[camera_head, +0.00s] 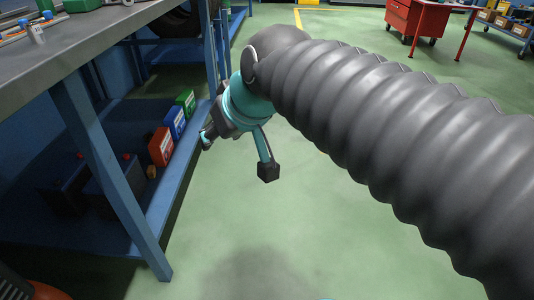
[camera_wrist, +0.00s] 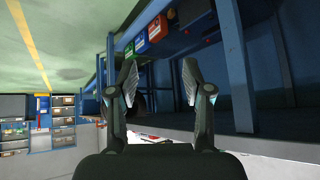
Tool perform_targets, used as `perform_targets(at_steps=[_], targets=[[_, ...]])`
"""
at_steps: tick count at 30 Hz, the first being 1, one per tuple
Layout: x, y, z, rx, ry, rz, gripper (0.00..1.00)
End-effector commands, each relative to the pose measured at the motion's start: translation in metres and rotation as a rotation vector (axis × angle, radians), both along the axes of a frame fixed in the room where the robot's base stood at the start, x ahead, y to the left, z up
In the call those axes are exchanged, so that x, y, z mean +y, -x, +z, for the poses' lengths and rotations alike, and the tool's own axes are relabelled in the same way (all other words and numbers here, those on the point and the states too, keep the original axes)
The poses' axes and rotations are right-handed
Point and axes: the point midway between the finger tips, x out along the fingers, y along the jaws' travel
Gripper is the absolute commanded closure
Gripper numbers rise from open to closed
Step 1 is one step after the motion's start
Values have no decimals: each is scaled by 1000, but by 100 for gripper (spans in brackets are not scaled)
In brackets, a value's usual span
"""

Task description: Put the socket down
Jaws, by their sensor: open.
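My gripper (camera_head: 207,136) hangs at the end of my arm, beside the front edge of the workbench's lower shelf (camera_head: 187,172). In the wrist view, my gripper (camera_wrist: 160,72) has its two fingers spread wide with nothing seen between them. I cannot make out a socket for certain in either view. The workbench top (camera_head: 80,55) is at the upper left and holds a small pale cylinder (camera_head: 36,34) and several tools.
Red (camera_head: 160,147), blue (camera_head: 175,122) and green (camera_head: 186,102) boxes line the lower shelf. A blue bench leg (camera_head: 110,180) stands left of my gripper. A red cabinet (camera_head: 416,18) stands far back. The green floor (camera_head: 230,215) is mostly clear.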

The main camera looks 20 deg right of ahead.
Motion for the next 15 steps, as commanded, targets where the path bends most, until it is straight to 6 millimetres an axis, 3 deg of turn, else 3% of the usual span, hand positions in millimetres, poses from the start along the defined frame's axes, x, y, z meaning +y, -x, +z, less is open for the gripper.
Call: perform_targets(at_steps=[1,3,6,10,15], targets=[[-20,22,-26,42,19,-60,50],[-41,47,-58,97,40,-130,50],[-61,75,-92,154,64,-207,50],[-73,95,-115,194,81,-261,50],[-76,100,-122,206,86,-274,50]])
